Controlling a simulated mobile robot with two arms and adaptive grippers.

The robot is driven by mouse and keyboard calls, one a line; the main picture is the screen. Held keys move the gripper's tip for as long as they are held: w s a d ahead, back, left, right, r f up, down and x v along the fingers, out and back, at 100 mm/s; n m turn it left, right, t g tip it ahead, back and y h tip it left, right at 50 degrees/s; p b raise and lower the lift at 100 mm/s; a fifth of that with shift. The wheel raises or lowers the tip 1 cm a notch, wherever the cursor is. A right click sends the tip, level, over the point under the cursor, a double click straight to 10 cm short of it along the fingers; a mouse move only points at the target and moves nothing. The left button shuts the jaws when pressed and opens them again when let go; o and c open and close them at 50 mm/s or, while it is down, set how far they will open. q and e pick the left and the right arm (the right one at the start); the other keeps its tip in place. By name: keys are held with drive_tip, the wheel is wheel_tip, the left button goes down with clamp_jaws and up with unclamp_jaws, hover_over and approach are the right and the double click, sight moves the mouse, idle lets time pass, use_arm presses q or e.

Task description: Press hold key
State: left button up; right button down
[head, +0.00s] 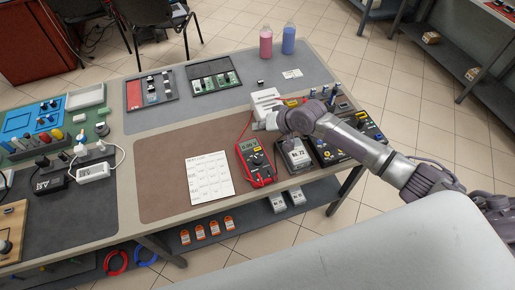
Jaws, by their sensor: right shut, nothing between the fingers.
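A red multimeter (256,162) with a lit display lies on the brown mat, right of a printed white sheet. A red lead runs up from it. Its hold key is too small to make out. My right gripper (261,124) is shut and empty. Its tips are just beyond the top end of the multimeter in the picture, and its arm comes in from the right. I cannot tell how high the tips are above the table. My left gripper is not in view.
A white rack-like block (265,100) stands close behind my right gripper. A grey device labelled No. 72 (296,155) sits right of the multimeter, with dark panels (328,150) beyond it. The printed sheet (210,178) lies left. The brown mat (160,165) is clear further left.

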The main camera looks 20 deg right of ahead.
sight(259, 149)
wheel_tip(259, 149, down, 8)
drive_tip(key=b, duration=0.7)
drive_tip(key=shift+f, duration=0.4)
idle(0.8)
drive_tip(key=shift+f+b, duration=0.3)
drive_tip(key=shift+f, duration=0.1)
drive_tip(key=shift+f, duration=0.4)
idle(0.4)
drive_tip(key=shift+r, duration=0.1)
drive_tip(key=shift+r+p, duration=0.7)
drive_tip(key=shift+r, duration=0.05)
